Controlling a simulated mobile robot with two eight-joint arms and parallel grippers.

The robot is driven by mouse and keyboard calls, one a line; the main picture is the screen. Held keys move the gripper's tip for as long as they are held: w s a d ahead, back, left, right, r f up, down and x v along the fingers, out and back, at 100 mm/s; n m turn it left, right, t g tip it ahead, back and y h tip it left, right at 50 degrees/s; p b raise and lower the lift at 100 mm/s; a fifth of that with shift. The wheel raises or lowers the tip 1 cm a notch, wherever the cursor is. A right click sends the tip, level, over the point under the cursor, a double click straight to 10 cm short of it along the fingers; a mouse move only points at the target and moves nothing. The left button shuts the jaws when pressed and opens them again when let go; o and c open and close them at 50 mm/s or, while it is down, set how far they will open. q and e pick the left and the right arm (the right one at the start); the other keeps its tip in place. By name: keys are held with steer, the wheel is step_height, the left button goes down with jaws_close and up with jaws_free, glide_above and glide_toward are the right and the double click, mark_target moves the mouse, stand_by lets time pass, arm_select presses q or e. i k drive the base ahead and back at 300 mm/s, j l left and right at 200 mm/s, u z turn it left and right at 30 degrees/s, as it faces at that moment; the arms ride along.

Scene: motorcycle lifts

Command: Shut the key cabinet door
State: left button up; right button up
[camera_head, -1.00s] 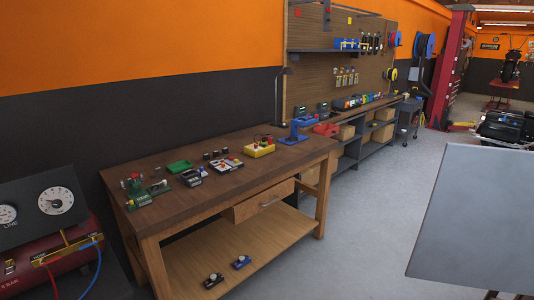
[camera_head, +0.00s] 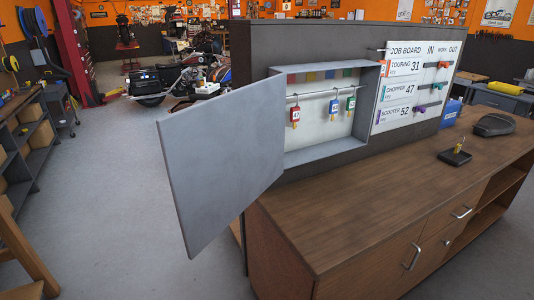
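The key cabinet (camera_head: 324,152) is a shallow grey box on a dark upright panel above a wooden counter. Its flat grey door (camera_head: 218,165) stands wide open, swung out to the left past the counter's end. Inside, tagged keys hang from a rail: a red tag (camera_head: 295,115), a blue tag (camera_head: 333,106) and a green tag (camera_head: 351,103). Colored squares line the back above them. Neither of my grippers shows in this view.
The wooden counter (camera_head: 400,215) runs along below the cabinet, with a key on a dark pad (camera_head: 455,158) and a dark rounded object (camera_head: 494,125) on it. A job board (camera_head: 411,82) is right of the cabinet. Grey floor (camera_head: 110,200) is clear left of the door.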

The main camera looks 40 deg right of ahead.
mark_target(221, 152)
steer(key=i+j+z, duration=0.1)
steer(key=z, duration=0.4)
steer(key=i+j+z, duration=0.15)
steer(key=z, duration=0.35)
steer(key=i+j+z, duration=0.25)
steer(key=z, duration=0.25)
steer(key=i+j+z, duration=0.15)
steer(key=z, duration=0.25)
steer(key=i+j+z, duration=0.1)
steer(key=j+z, duration=0.25)
steer(key=i+j+z, duration=0.1)
steer(key=z, duration=0.3)
steer(key=j+z, duration=0.2)
steer(key=j, duration=0.25)
steer(key=k+j+z, duration=0.1)
steer(key=j+z, duration=0.15)
steer(key=j, duration=0.15)
steer(key=k+l+u, duration=0.1)
steer(key=k, duration=0.35)
steer(key=l, duration=0.1)
